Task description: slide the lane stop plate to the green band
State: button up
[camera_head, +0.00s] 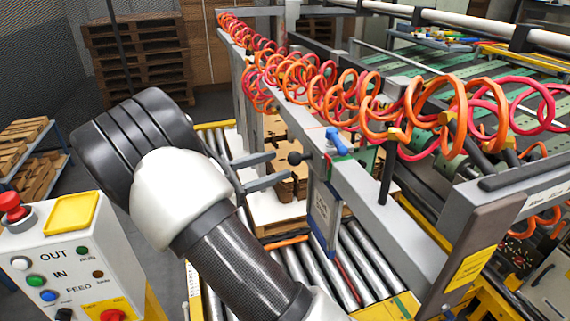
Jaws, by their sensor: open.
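The lane stop plate (323,212) is a grey-blue upright plate hanging below the long grey beam, over the rollers. A small green patch (343,157), which may be the green band, shows beside the plate's top, partly hidden. My gripper (282,167) is open, its two grey fingers pointing right. The fingertips lie close to the left of the knob; I cannot tell whether they touch it.
Coiled red and orange hoses (370,105) run along the beam (390,215). Cardboard blanks (290,150) lie behind my fingers. Rollers (315,262) run below the plate. A control box (75,260) stands at front left. Wooden pallets (137,60) stand behind.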

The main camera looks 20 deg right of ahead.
jog(key=s+a, duration=0.1)
jog(key=a, duration=0.6)
jog(key=shift+s+b, duration=0.15)
jog(key=shift+b, duration=0.15)
